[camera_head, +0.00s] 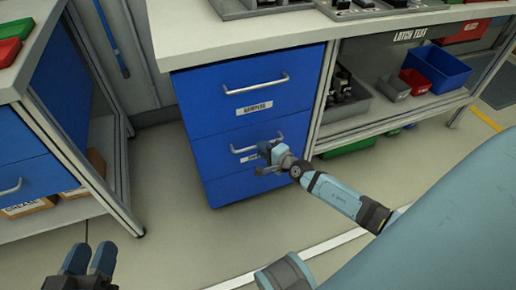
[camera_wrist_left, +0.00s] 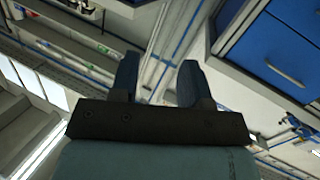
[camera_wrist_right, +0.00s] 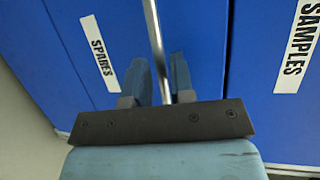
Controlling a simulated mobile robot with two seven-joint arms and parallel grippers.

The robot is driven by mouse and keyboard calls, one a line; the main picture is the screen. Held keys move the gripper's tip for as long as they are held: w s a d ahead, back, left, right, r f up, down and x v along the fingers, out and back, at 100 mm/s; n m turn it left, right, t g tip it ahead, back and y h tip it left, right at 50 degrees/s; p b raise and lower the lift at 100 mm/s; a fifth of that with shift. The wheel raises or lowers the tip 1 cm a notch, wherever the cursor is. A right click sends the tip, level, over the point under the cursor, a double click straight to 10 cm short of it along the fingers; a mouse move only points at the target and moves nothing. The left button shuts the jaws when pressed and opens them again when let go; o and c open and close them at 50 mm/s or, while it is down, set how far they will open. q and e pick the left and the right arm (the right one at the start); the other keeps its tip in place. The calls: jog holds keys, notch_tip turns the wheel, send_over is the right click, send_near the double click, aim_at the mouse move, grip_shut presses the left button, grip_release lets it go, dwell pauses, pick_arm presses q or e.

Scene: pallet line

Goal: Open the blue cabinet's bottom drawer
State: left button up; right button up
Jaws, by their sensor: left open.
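The blue cabinet (camera_head: 222,112) stands under the bench in the head view. Its upper drawer (camera_head: 290,100) has a bar handle and a SAMPLES label. Below it is a drawer (camera_head: 215,150) whose SPARES label (camera_wrist_right: 98,50) reads clearly in the right wrist view. Both drawers look closed. My right gripper (camera_head: 268,158) is at the lower drawer's bar handle (camera_head: 240,150). In the right wrist view the handle (camera_wrist_right: 155,40) runs between the fingers, which sit close on both sides of it. My left gripper (camera_head: 90,262) is open and empty at the lower left, away from the cabinet.
Another bench with blue drawers (camera_head: 20,160) stands at the left, with boxes on its low shelf. A LATCH TEST shelf (camera_head: 400,112) to the right holds blue, red and grey bins. The floor (camera_head: 170,220) in front of the cabinet is clear.

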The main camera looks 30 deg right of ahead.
pick_arm(q)
jog(key=shift+w+a+m+t+b, duration=0.15)
jog(key=shift+w+m+t+b, duration=0.15)
pick_arm(e)
jog(key=shift+x, duration=1.45)
jog(key=shift+c, duration=0.4)
grip_shut()
pick_arm(q)
jog(key=shift+r, duration=0.1)
pick_arm(e)
jog(key=shift+s, duration=0.1)
